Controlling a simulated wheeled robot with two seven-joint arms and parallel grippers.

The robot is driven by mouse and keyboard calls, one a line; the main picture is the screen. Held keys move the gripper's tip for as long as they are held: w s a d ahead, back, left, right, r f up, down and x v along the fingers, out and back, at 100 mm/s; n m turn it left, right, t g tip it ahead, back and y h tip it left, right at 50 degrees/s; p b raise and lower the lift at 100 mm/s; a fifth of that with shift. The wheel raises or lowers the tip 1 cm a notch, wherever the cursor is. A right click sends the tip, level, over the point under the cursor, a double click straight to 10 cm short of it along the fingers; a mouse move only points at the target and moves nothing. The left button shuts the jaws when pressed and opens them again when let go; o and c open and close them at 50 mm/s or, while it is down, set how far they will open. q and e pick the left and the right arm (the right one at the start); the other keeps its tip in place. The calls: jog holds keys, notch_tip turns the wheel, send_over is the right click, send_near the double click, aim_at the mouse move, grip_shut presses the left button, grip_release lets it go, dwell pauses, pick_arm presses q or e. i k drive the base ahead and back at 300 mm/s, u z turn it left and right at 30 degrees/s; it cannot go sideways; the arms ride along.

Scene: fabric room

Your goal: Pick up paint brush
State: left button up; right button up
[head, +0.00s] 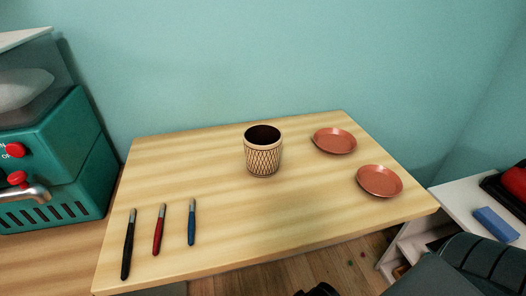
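Three slim brushes lie side by side on the left part of the wooden table (225,218). They are a black brush (128,246), a red brush (159,231) and a blue brush (192,223), each with a pale metallic upper end pointing to the back. They lie apart from each other. A dark part of my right arm (470,262) shows at the lower right, off the table's front edge. A small black piece at the bottom edge may be part of a gripper, but I cannot tell. Neither gripper shows clearly.
A patterned cup (262,159) stands upright at the table's back middle. Two reddish saucers (334,141) (379,181) lie on the right. A teal machine (50,165) stands left of the table. A white shelf (462,208) with a blue block (496,223) is at right. The table's front middle is clear.

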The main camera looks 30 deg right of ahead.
aim_at(157, 238)
jog(key=k, duration=1.3)
jog(key=z, duration=0.2)
jog(key=i, duration=0.8)
jog(key=z, duration=0.15)
